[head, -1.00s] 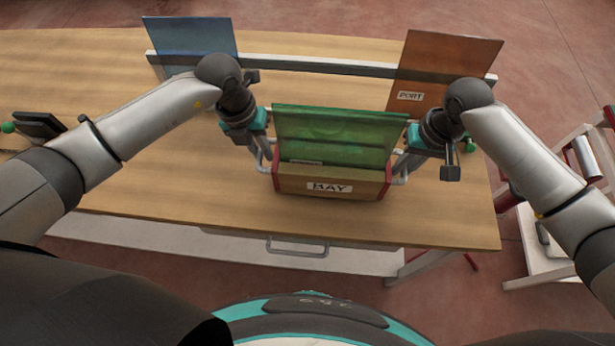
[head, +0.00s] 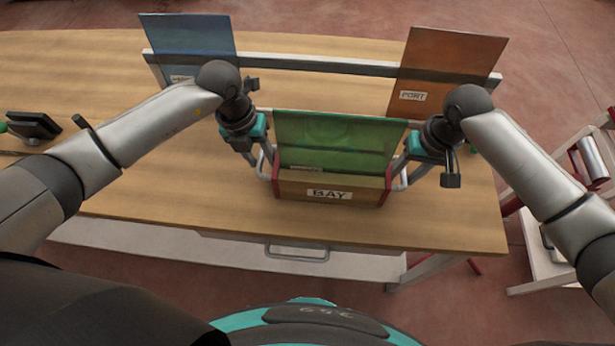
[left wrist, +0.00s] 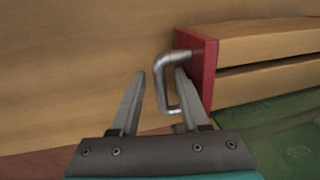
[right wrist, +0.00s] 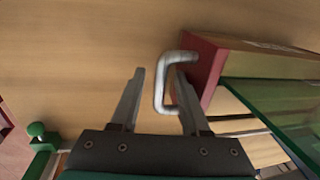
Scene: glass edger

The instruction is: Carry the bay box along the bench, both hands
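The bay box (head: 292,189) is a wooden box with red ends, a "BAY" label and a green glass pane (head: 335,142) standing in it. It is over the front right part of the bench (head: 180,200); I cannot tell whether it rests on the top. My left gripper (left wrist: 160,90) is open, its fingers on either side of the left metal handle (left wrist: 163,85), with gaps visible. My right gripper (right wrist: 160,90) is open likewise around the right handle (right wrist: 160,90). In the head view, both grippers are at the box ends, fingertips partly hidden.
A pale rail (head: 320,66) runs along the back, with a blue pane (head: 190,45) at left and an orange pane (head: 450,60) labelled "PORT" at right. A dark device (head: 33,125) lies at the far left. The bench between it and the box is clear. A white stand (head: 535,240) is at right.

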